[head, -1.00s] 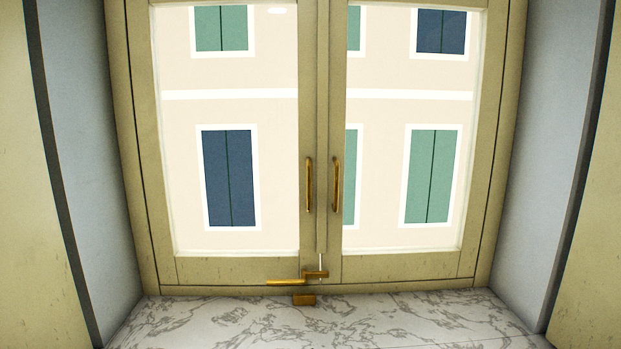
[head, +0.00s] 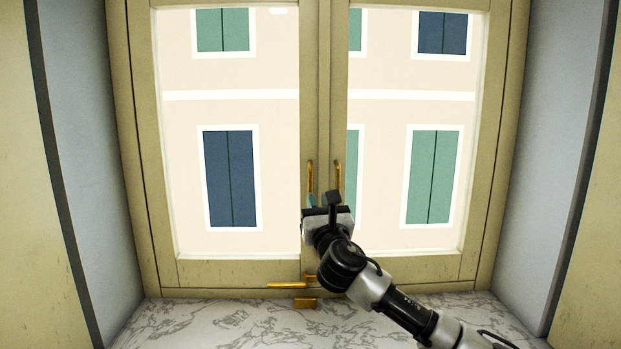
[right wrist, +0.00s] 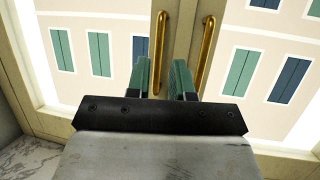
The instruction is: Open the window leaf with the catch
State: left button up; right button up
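The window has a left leaf (head: 225,271) and a right leaf (head: 420,267), both looking closed. A brass catch (head: 287,284) lies across the bottom frame near the middle seam; my arm hides part of its right end. The left handle (head: 310,177) and right handle (head: 337,177) are upright brass bars beside the seam, their lower parts hidden in the head view. My right gripper (head: 322,201) is open in front of the handles. In the right wrist view, the left handle (right wrist: 159,45) shows between the open fingers (right wrist: 161,80); contact is unclear. My left gripper is out of view.
A small brass block (head: 304,303) sits below the catch. The marble sill (head: 200,322) is otherwise clear. Grey side walls (head: 88,150) flank the window, and my right arm crosses the sill's right side.

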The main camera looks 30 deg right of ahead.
aim_at(311, 181)
jog(key=p+x, duration=0.1)
jog(key=x, duration=0.6)
jog(key=shift+w+d+r+p, duration=0.15)
jog(key=shift+w+p, duration=0.2)
jog(key=shift+p, duration=0.05)
jog(key=shift+w+d, duration=0.1)
jog(key=shift+w, duration=0.25)
grip_shut()
